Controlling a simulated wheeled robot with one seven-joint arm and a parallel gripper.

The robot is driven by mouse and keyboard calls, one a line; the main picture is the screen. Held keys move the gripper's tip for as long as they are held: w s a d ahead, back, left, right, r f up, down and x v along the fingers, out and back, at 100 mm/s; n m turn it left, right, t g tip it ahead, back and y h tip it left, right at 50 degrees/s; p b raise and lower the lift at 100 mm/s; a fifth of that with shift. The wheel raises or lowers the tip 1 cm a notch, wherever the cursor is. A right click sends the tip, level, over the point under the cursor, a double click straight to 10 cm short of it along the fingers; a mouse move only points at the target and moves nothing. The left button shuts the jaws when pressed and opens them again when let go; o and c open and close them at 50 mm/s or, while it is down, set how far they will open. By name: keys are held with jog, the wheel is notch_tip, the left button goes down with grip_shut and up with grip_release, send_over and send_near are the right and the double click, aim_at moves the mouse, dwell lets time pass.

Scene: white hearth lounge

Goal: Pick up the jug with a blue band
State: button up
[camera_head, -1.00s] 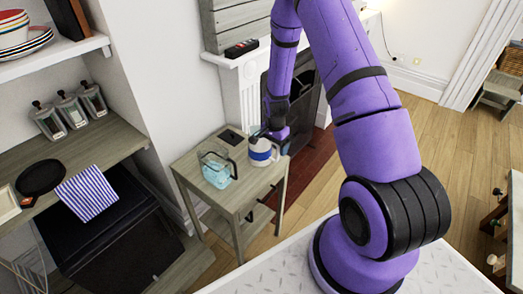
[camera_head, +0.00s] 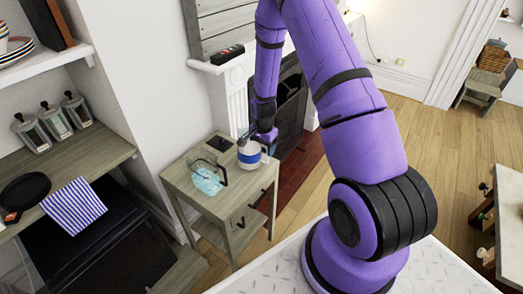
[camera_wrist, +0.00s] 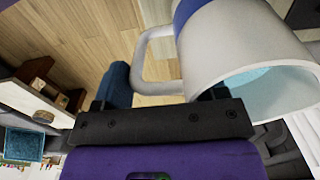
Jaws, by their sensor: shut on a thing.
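The white jug with a blue band (camera_head: 250,155) is at the right back part of the small grey-wood side table (camera_head: 232,205), upright. Whether its base touches the tabletop is hard to tell. My gripper (camera_head: 262,137) is at its top, shut on it. In the wrist view the jug (camera_wrist: 235,48) fills the upper right, with its loop handle towards the left. My gripper's dark fingers (camera_wrist: 166,88) stand apart, one left of the handle and one by the rim. The exact contact is hidden. Pale blue shows inside the jug.
A clear glass jug with light blue contents (camera_head: 208,180) stands close by on the left of the table. A flat dark item (camera_head: 220,143) lies at the table's back. The fireplace (camera_head: 290,105) and white wall are behind. Wooden floor (camera_head: 420,130) is open to the right.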

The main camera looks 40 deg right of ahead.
jog(key=shift+r, duration=0.9)
jog(key=shift+s+r, duration=0.1)
jog(key=shift+r, duration=0.25)
jog(key=s+a, duration=0.3)
jog(key=s, duration=0.4)
jog(key=s+a+r, duration=0.1)
jog(key=s+a, duration=0.3)
jog(key=s, duration=0.3)
jog(key=shift+s+r, duration=0.15)
